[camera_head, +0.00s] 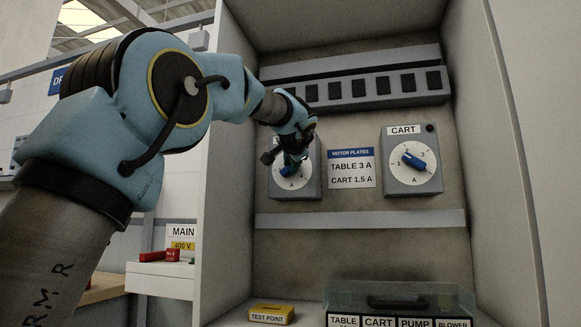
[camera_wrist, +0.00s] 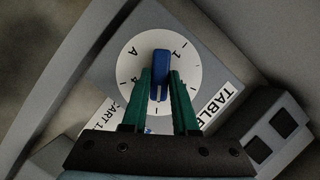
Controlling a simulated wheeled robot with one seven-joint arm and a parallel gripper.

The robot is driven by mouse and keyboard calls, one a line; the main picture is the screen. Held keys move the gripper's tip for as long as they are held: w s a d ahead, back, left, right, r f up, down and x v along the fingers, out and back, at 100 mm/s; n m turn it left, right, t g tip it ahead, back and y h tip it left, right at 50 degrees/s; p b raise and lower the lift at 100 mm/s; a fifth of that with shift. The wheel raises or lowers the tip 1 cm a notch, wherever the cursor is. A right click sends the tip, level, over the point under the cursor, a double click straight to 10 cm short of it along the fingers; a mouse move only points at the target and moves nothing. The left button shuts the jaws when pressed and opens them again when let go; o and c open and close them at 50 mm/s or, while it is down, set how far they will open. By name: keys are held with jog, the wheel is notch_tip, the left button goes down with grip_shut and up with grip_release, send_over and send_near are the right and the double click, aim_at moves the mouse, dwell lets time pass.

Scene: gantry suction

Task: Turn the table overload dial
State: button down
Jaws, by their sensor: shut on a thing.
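The table overload dial (camera_head: 292,183) is a white round dial with a blue knob, on a grey box at the left of the cabinet's back panel. My gripper (camera_head: 296,158) is in front of it and hides much of it. In the wrist view the dial's white face (camera_wrist: 188,68) carries printed marks, and the blue knob (camera_wrist: 160,66) stands upright in the picture. The green fingers of my gripper (camera_wrist: 160,78) lie on either side of the knob, shut on it. A label reading TABLE (camera_wrist: 213,108) sits beside the dial.
The CART dial (camera_head: 414,166) is to the right, past the MOTOR PLATES sign (camera_head: 351,168) reading TABLE 3 A, CART 1.5 A. A rail of dark modules (camera_head: 361,89) runs above. Below are a yellow TEST POINT box (camera_head: 271,314) and a labelled case (camera_head: 399,300).

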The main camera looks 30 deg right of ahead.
jog(key=c, duration=0.7)
grip_release()
jog(key=b+v, duration=0.2)
jog(key=v, duration=0.8)
jog(key=shift+s+a, duration=0.25)
jog(key=shift+s, duration=0.1)
